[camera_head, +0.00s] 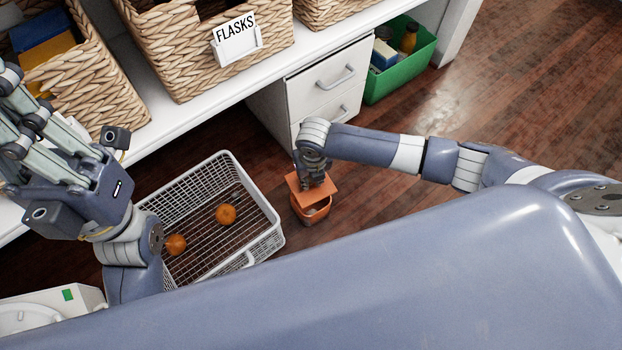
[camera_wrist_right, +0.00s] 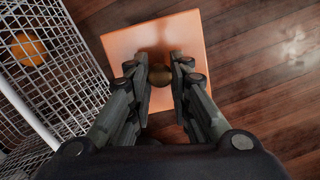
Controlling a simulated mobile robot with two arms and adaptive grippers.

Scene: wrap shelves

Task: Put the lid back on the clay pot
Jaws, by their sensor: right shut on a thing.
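The clay pot (camera_head: 315,214) is small and orange and stands on the wooden floor, right of the white wire basket. Its square orange lid (camera_head: 318,194) is above the pot, and part of the open rim shows below the lid's edge. In the right wrist view the lid (camera_wrist_right: 190,40) fills the middle, with a round brownish knob (camera_wrist_right: 160,75) between my fingers. My right gripper (camera_head: 312,178) is shut on that knob. I cannot tell whether the lid touches the pot. My left gripper (camera_head: 40,150) is raised at the left, its fingers pointing up-left; its fingertips are partly cut off.
A white wire basket (camera_head: 270,215) with two oranges (camera_head: 226,214) stands just left of the pot. White drawers (camera_head: 325,78) and a green bin (camera_head: 415,75) are behind. Wicker baskets (camera_head: 190,50) stand on the shelf. The floor at the right is clear.

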